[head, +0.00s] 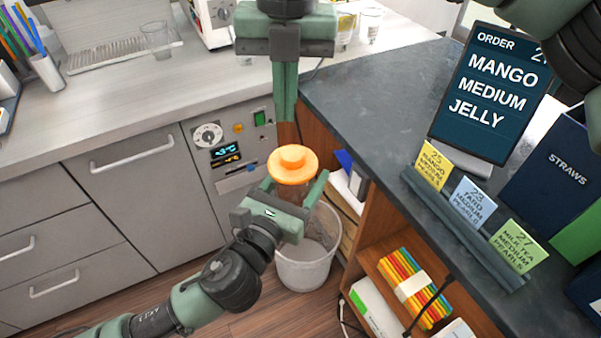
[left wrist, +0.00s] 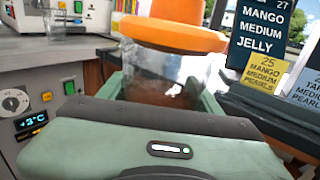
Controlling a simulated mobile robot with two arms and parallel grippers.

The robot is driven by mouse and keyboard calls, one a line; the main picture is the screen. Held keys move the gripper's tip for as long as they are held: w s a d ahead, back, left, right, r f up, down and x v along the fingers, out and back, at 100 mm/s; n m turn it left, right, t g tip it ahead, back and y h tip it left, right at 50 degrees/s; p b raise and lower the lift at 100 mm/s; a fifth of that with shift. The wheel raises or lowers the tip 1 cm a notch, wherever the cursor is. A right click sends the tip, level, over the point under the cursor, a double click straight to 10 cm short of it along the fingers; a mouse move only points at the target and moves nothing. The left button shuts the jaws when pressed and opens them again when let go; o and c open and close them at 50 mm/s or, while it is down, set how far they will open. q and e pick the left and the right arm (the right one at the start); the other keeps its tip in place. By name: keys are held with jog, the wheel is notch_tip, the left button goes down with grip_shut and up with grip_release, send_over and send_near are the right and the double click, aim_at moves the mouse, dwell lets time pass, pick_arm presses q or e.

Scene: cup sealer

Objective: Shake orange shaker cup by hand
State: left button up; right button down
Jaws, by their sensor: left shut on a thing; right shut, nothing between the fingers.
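The shaker cup has an orange lid (head: 292,165) and a clear body with brown liquid low inside. My left gripper (head: 296,192) is shut on the cup's body and holds it upright in the air, in front of the counters. In the left wrist view the cup's clear body (left wrist: 160,75) stands between the fingers, its lower part hidden by the gripper. My right gripper (head: 285,105) points down from the top of the head view, shut and empty, a little above and behind the orange lid.
A white bucket (head: 305,268) stands on the floor below the cup. The dark counter (head: 365,85) holds an order screen (head: 490,95), order cards (head: 475,202) and a straws box (head: 560,160). A clear cup (head: 157,40) stands on the light counter (head: 110,110).

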aim_at(293, 151)
jog(key=shift+d+r+m+h, duration=0.1)
jog(key=shift+d+m+h, duration=0.2)
jog(key=shift+d, duration=0.15)
jog(key=shift+f, duration=2.65)
jog(key=shift+f, duration=0.8)
